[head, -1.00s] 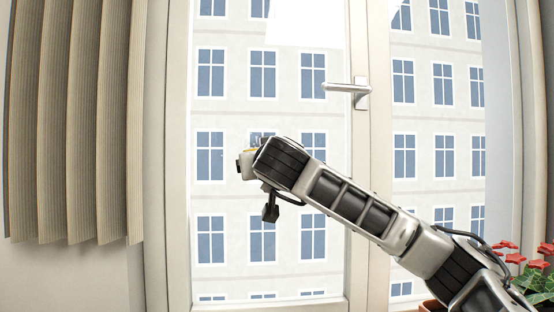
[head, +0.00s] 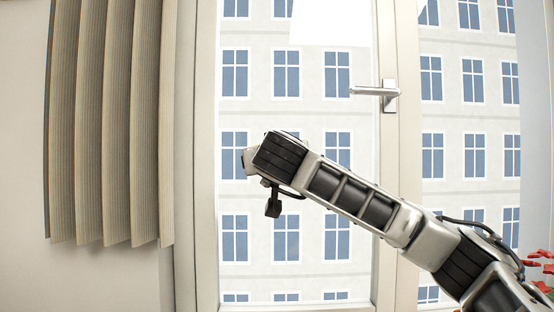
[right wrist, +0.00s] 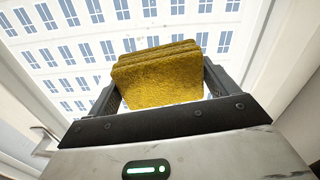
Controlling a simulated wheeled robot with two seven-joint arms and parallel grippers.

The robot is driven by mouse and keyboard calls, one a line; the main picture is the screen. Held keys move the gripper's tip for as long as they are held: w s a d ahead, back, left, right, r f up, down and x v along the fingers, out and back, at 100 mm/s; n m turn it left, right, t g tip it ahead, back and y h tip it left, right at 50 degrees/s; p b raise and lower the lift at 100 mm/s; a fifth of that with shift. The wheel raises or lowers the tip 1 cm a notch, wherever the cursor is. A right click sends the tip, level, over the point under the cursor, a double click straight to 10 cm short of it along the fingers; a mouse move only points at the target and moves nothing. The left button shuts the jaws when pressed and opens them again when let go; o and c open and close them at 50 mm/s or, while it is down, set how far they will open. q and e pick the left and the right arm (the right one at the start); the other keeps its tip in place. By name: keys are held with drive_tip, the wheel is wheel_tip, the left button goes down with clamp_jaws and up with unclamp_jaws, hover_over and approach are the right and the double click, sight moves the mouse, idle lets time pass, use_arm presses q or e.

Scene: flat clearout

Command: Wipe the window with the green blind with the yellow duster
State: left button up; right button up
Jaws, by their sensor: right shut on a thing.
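The window (head: 246,200) fills the middle of the head view, with a pale frame and a building behind the glass. No green blind shows; a beige-grey slatted blind or curtain (head: 118,120) hangs left of the window. My right gripper (head: 249,160) is in front of the left pane, pointing away from the camera, its fingers hidden by the wrist. In the right wrist view it is shut on the yellow duster (right wrist: 160,76), a thick spongy block between the two fingers. Whether the duster touches the glass cannot be told. My left gripper is not in view.
A metal window handle (head: 378,92) sticks out from the upright frame bar, above and right of my right gripper. A plant with red flowers (head: 540,268) stands at the lower right, beside my right arm. Bare wall (head: 25,200) lies at the far left.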

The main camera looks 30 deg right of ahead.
drive_tip(key=shift+d+r, duration=0.1)
drive_tip(key=shift+r, duration=0.4)
drive_tip(key=shift+s+d+f, duration=0.1)
drive_tip(key=shift+s+d, duration=0.1)
drive_tip(key=shift+d, duration=0.1)
drive_tip(key=shift+s+d+b, duration=0.15)
drive_tip(key=shift+s+d, duration=0.25)
drive_tip(key=shift+d, duration=0.2)
drive_tip(key=shift+s+d+b, duration=0.15)
drive_tip(key=shift+s+d, duration=0.25)
drive_tip(key=shift+d, duration=0.2)
drive_tip(key=s+d, duration=0.1)
drive_tip(key=d, duration=0.1)
drive_tip(key=s+d, duration=0.1)
drive_tip(key=shift+s+d, duration=0.15)
drive_tip(key=shift+d, duration=0.25)
